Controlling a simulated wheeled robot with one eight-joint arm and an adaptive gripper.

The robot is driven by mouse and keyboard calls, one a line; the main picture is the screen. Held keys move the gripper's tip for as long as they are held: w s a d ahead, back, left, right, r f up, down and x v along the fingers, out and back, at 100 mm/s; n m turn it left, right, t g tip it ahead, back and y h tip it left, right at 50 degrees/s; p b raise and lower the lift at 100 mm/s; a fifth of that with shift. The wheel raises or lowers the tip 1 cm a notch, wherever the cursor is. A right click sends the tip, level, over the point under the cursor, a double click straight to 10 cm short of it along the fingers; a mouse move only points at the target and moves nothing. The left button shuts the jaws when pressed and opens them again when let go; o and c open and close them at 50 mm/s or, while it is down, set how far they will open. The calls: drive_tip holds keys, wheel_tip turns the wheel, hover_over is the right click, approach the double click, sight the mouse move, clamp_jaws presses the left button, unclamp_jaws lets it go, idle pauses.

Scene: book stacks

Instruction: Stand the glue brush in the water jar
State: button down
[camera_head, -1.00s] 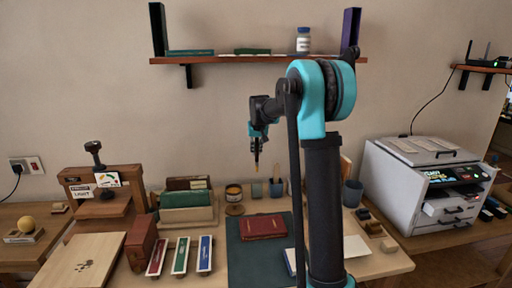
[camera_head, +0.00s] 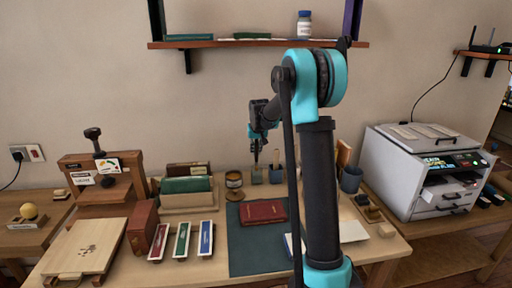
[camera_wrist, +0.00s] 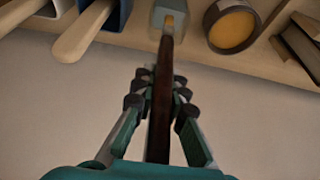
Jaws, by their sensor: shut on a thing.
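My gripper (camera_head: 256,146) is shut on the dark handle of the glue brush (camera_wrist: 160,95), which hangs bristles down. In the wrist view, my fingers (camera_wrist: 161,102) close around the handle, and the orange-tan tip lies over a small grey jar (camera_wrist: 182,17). The jar (camera_head: 257,178) stands at the back of the table in the head view, right below the brush. I cannot tell whether the tip is inside the jar's mouth or just above it.
A glue pot (camera_head: 234,187) stands left of the jar; another small jar (camera_head: 275,177) with a stick in it stands close on its right. A dark blue cup (camera_head: 351,180) is farther right. A red book (camera_head: 263,211) lies on the green mat (camera_head: 250,258) in front. The wall is close behind.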

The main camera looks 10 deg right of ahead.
sight(256, 156)
drive_tip(key=shift+f, duration=1.65)
drive_tip(key=c, duration=1.5)
unclamp_jaws()
drive_tip(key=v, duration=1.2)
drive_tip(key=shift+s, duration=0.1)
